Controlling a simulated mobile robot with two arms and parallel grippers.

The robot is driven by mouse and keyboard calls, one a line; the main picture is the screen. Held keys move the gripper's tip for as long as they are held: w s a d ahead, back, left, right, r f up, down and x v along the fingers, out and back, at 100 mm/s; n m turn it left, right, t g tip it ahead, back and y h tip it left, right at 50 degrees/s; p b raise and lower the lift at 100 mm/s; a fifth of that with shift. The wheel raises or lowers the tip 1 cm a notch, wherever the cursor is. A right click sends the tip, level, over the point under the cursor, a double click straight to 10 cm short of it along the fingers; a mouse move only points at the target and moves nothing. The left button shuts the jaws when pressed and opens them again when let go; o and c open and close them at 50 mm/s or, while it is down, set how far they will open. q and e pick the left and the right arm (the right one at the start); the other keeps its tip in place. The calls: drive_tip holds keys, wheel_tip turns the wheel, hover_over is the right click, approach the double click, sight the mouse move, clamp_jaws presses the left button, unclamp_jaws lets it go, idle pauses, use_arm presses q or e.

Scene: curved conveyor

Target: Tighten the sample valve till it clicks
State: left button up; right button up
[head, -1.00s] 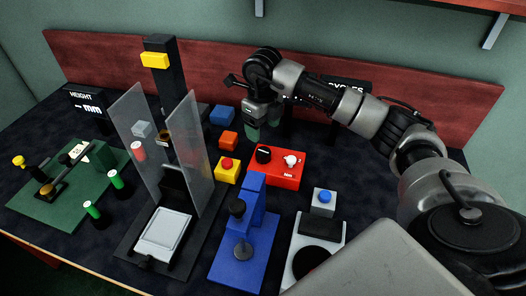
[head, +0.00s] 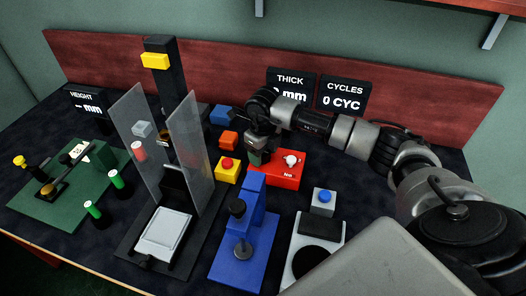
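A red box (head: 290,180) marked Nm stands behind the blue stand. A white valve-like knob (head: 291,160) sits on its top right. Which part is the sample valve is not labelled. My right gripper (head: 255,160) points down at the top left of the red box, left of the white knob. It covers the spot of a black knob seen there earlier. I cannot tell whether its fingers are open or touch that knob. My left gripper is not in view.
A yellow box with a red button (head: 227,167) and an orange block (head: 228,141) stand close left of my gripper. A blue stand (head: 245,245) is in front, beside a clear-panelled press (head: 184,150). THICK and CYCLES displays (head: 343,94) stand behind.

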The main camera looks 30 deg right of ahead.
drive_tip(key=c, duration=0.7)
drive_tip(key=shift+m+p, duration=0.35)
drive_tip(key=shift+m, duration=1.65)
drive_tip(key=shift+r, duration=0.1)
drive_tip(key=o, duration=0.9)
drive_tip(key=shift+o, duration=0.2)
wheel_tip(320, 180, up, 11)
